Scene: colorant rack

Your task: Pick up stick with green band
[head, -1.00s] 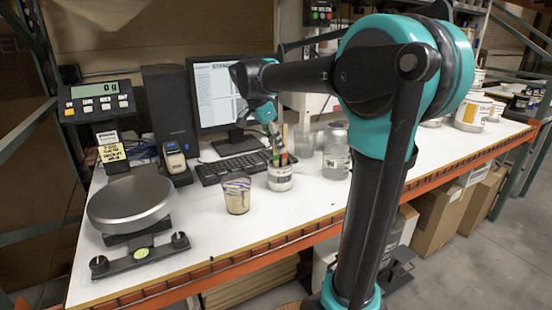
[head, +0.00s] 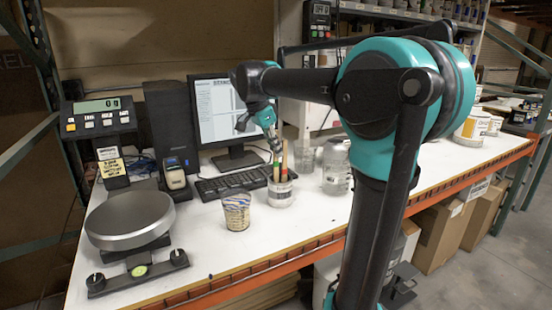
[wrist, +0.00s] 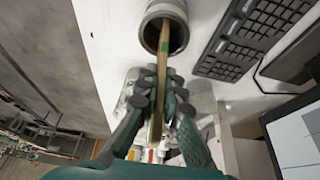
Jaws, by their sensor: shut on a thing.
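A wooden stick with a green band (wrist: 164,46) runs from the mouth of a round container (wrist: 150,30) back between my gripper's fingers in the wrist view. My gripper (wrist: 158,88) is shut on this stick, above the band. The stick's lower end is still inside the container's mouth. In the head view my gripper (head: 275,150) is above the jar (head: 280,194), at the upper part of the sticks. Another stick with a red band (head: 284,168) stands in the jar beside it. The held stick's lower end is hidden by the jar.
A clear jar (head: 336,172) stands to the right. The keyboard (head: 235,182) and monitor (head: 220,112) are behind. A scale (head: 130,222) is at the left. The white bench (head: 215,252) is bare at the front.

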